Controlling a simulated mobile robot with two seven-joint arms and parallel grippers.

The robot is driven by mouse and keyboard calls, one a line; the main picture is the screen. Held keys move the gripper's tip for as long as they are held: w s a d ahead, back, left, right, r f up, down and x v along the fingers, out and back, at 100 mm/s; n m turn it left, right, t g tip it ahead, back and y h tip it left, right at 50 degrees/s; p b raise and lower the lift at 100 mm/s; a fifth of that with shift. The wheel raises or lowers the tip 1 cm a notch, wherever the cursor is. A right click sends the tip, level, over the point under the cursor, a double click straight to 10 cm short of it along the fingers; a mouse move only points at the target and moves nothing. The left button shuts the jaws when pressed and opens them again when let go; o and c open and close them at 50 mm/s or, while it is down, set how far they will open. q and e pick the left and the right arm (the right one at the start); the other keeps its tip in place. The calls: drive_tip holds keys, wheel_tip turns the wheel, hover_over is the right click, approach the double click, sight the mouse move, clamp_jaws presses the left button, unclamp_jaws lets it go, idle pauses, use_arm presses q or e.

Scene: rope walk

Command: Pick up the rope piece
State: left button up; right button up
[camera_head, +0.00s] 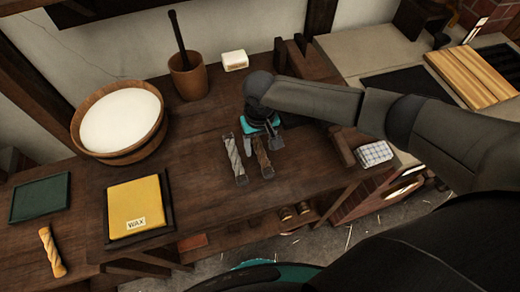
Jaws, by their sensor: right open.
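A grey twisted rope piece (235,157) lies on the wooden bench, with a darker brown piece (264,160) just to its right. A tan twisted piece (52,252) lies apart at the far left front. My right gripper (262,146) is open, with its fingers pointing down over the far end of the brown piece. The fingers appear on either side of that end; whether they touch it cannot be told. The gripper hides part of the brown piece. My left gripper is not in view.
A yellow wax block (137,207) in a dark tray and a green tray (40,197) are at left. A wooden tub (158,142) of white material and a brown pot (187,80) stand behind. A checked cloth (375,153) lies right. Bare bench surrounds the pieces.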

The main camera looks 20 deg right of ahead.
sight(260, 148)
drive_tip(key=shift+c, duration=0.2)
clamp_jaws()
drive_tip(key=shift+r, duration=0.1)
idle(0.5)
wheel_tip(260, 148, up, 20)
drive_tip(key=p, duration=0.3)
drive_tip(key=c, duration=0.6)
unclamp_jaws()
clamp_jaws()
